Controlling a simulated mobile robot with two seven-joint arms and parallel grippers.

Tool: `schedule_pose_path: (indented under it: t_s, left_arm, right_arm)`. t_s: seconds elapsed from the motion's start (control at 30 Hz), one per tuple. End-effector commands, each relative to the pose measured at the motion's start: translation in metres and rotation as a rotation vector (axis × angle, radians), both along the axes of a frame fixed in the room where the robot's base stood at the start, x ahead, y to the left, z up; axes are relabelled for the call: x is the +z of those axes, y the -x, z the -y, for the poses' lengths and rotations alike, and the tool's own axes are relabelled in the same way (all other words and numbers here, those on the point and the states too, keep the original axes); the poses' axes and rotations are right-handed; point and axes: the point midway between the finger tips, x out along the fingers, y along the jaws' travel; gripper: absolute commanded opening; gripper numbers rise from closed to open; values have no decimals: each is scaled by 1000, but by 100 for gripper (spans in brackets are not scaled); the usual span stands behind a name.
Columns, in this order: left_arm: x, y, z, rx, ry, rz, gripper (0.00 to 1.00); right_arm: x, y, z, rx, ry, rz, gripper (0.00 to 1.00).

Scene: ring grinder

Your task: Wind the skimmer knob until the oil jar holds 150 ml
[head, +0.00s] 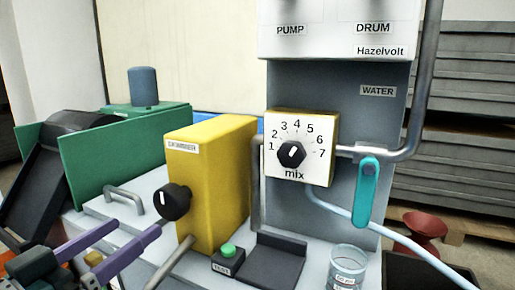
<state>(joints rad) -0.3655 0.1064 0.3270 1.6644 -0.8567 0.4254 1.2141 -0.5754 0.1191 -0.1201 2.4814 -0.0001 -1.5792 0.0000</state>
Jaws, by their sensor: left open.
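The skimmer is a yellow box (222,185) with a small label, probably naming the skimmer, near its top. Its black knob (173,202), with a white pointer mark near the top, sticks out of the left side. My left gripper (138,219) has purple fingers at the lower left; it is open, and its tips are apart from the knob, a little left of it. A clear glass jar (347,263) with a small label stands at the bottom edge; whether it is the oil jar, and its level, I cannot tell. My right gripper is out of view.
A white mix dial (297,146), a teal tap lever (367,193) and a grey pipe (411,135) are right of the skimmer. A green button (228,250) sits before it. A metal handle (125,197) and green guard (120,160) stand left.

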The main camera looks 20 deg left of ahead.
Motion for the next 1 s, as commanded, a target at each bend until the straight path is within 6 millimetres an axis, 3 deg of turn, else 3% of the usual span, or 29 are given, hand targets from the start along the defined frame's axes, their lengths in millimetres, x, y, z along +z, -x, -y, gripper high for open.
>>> schedule_pose_path:
  t_s: [0.17, 0.6, 1.0]
  left_arm:
    - [3, -9, 5, -32, 13, 7, 100]
    - [2, -85, 11, -29, 12, 8, 100]
    - [4, -98, 12, -28, 12, 6, 100]
  right_arm:
    - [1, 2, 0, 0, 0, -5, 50]
    - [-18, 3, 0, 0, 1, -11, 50]
    - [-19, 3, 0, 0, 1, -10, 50]
